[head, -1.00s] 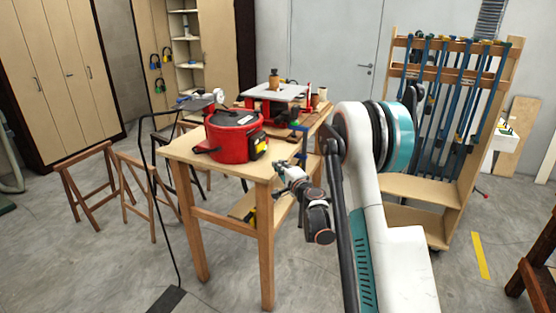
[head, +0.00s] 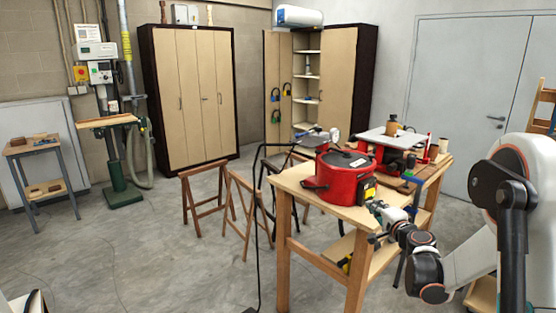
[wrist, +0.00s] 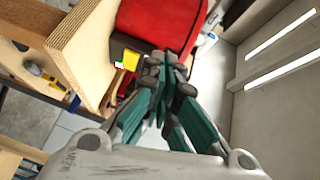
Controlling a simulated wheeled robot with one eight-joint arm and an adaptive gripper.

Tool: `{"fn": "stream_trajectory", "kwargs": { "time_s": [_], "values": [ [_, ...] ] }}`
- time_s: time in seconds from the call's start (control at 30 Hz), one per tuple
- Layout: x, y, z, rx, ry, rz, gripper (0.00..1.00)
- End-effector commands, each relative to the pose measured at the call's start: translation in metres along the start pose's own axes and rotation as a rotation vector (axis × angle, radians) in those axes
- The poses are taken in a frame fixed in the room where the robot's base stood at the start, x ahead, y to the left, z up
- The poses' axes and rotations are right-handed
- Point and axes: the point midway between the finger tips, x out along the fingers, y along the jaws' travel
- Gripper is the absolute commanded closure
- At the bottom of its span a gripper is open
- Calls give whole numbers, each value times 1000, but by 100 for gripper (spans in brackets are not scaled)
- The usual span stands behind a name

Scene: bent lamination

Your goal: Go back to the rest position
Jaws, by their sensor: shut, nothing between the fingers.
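My gripper (head: 378,212) is beside the right edge of the wooden table, close to the red round machine, in the head view. The wrist view shows its teal and grey fingers (wrist: 165,62) drawn together with nothing between them. The tips appear over the red body of the machine (wrist: 160,20) in that picture; I cannot tell the exact gap. My arm reaches in from the right side of the head view.
The wooden table (head: 300,188) carries the red machine (head: 340,178) and stands close to my arm. Folding wooden trestles (head: 205,190) stand left of it. A drill press (head: 118,150) and a tall cabinet (head: 190,100) are farther back.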

Motion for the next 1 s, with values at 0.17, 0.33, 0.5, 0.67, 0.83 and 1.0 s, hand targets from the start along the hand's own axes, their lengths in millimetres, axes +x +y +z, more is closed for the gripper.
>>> {"fn": "stream_trajectory", "kwargs": {
  "time_s": [0.17,0.33,0.5,0.67,0.83,1.0],
  "values": [
    [-28,-47,49,-146,-105,66,100],
    [-65,-76,90,-283,-197,133,100],
    [-110,-94,128,-421,-285,205,100],
    [-158,-102,157,-550,-362,276,100],
    [-215,-99,181,-687,-436,357,100],
    [-274,-86,195,-837,-502,440,100]
  ]
}}
